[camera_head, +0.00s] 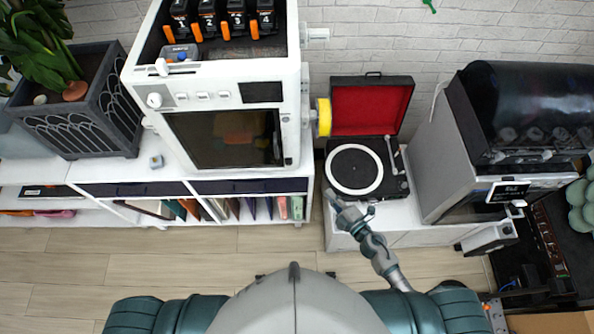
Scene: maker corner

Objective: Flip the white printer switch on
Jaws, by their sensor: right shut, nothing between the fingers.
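The white printer (215,95) stands on the white shelf unit at the left centre, with a dark window and a small black screen on its front. A round white knob (155,100) sits at the left of its front panel, beside several small white buttons. I cannot tell which of its small parts is the switch or how it is set. My right gripper (331,196) is shut and empty. It shows in front of the turntable's lower left corner, to the right of the printer and apart from it. My left gripper is out of view; only that arm's shoulder shows.
A record player (399,178) with an open red-lined lid stands right of the printer. A yellow spool (323,117) sticks out from the printer's right side. A potted plant (68,90) stands at the left, a grey machine (440,150) at the right. The wood floor in front is clear.

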